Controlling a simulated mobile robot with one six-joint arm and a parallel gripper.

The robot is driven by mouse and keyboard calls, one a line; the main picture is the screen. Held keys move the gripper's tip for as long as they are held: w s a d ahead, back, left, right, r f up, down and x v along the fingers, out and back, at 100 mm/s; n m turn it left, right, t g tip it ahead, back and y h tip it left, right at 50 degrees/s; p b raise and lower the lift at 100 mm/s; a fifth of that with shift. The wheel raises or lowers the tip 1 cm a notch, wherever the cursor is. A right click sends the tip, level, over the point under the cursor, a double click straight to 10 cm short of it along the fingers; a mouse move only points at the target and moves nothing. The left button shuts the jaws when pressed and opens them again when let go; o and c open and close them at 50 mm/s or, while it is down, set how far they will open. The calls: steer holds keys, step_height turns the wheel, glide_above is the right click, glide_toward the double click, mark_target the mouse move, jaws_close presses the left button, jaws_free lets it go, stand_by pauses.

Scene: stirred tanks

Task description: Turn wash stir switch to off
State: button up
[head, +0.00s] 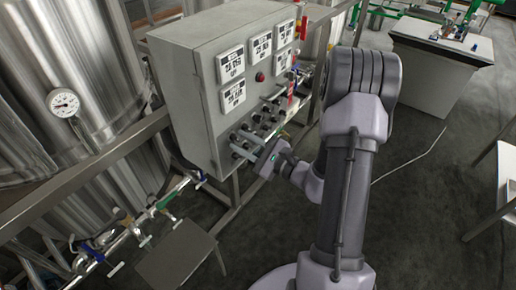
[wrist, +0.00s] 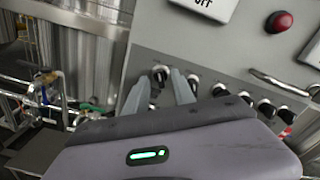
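A grey control box (head: 185,95) carries several black rotary switches with pale collars on its lower front. Their labels are too small to read, so I cannot tell which is the wash stir switch. My gripper (head: 243,143) reaches to the lower left switches in the head view. In the wrist view my gripper (wrist: 160,78) has its two grey fingers apart, one on each side of the leftmost visible switch (wrist: 160,73). I cannot tell whether the fingers touch it. My gripper's body hides the lower part of the panel.
Above the switches are several white displays (head: 232,66) and a red button (head: 260,77). A metal handle (wrist: 278,82) sticks out right of the fingers. Steel tanks (head: 75,50) and valved pipes (head: 140,228) stand left.

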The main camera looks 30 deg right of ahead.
steer(key=p+v, duration=0.2)
steer(key=v, duration=1.4)
steer(key=shift+s+p, duration=0.35)
steer(key=shift+d+r, duration=0.1)
steer(key=s+a+r+n+g+y, duration=0.2)
steer(key=a+r+n+g, duration=0.1)
steer(key=a+n+g, duration=0.55)
steer(key=s+a+r+n+g+y, duration=0.15)
steer(key=a+r+n+g, duration=0.35)
steer(key=a, duration=0.7)
steer(key=s+a+r+n+t+h, duration=0.2)
steer(key=s+a+r+n+h, duration=0.1)
steer(key=r+n+h, duration=0.4)
steer(key=shift+s+r+n+h, duration=0.2)
steer(key=shift+n+h, duration=0.15)
steer(key=shift+n, duration=0.1)
